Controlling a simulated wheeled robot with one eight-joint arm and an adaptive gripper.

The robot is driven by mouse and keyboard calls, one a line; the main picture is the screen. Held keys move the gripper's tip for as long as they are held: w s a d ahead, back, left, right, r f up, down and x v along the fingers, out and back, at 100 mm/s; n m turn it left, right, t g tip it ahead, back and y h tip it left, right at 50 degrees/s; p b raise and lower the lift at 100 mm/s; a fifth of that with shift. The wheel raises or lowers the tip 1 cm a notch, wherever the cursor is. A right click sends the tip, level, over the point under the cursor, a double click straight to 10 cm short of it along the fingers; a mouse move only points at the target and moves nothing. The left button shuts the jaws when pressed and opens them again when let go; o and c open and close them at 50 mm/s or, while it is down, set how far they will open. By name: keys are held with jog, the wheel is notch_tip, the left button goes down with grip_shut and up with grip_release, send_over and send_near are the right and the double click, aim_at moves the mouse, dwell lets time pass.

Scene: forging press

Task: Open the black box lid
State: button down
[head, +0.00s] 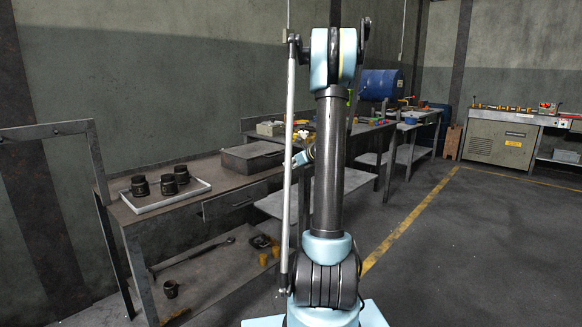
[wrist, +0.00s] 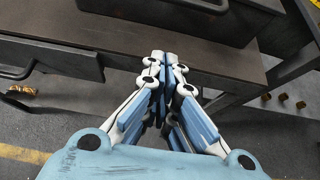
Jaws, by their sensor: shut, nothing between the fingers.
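The black box (head: 253,156) sits on the workbench in the head view, with its flat lid down. In the wrist view, part of the box (wrist: 185,22) shows along the top edge, with a handle or latch (wrist: 205,5) on it. My gripper (wrist: 160,56) is shut and empty. Its fingertips appear over the bench edge, just in front of the box; I cannot tell whether they touch anything. In the head view a blue part of my arm's end shows right of the box, partly hidden behind my arm column.
The workbench (head: 140,212) has a drawer with a handle (wrist: 18,70). A tray (head: 168,202) with black cups stands left of the box. Small items lie on the lower shelf (head: 215,270). Further tables stand behind. The floor on the right is clear.

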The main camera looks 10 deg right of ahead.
jog(key=x, duration=0.4)
jog(key=shift+w+a+f, duration=0.25)
jog(key=shift+w+a+r, duration=0.1)
jog(key=shift+w+r, duration=0.05)
jog(key=shift+w, duration=0.05)
jog(key=shift+w+a+r, duration=0.1)
jog(key=shift+r, duration=0.8)
jog(key=shift+w+a+r, duration=0.1)
jog(key=shift+r, duration=0.8)
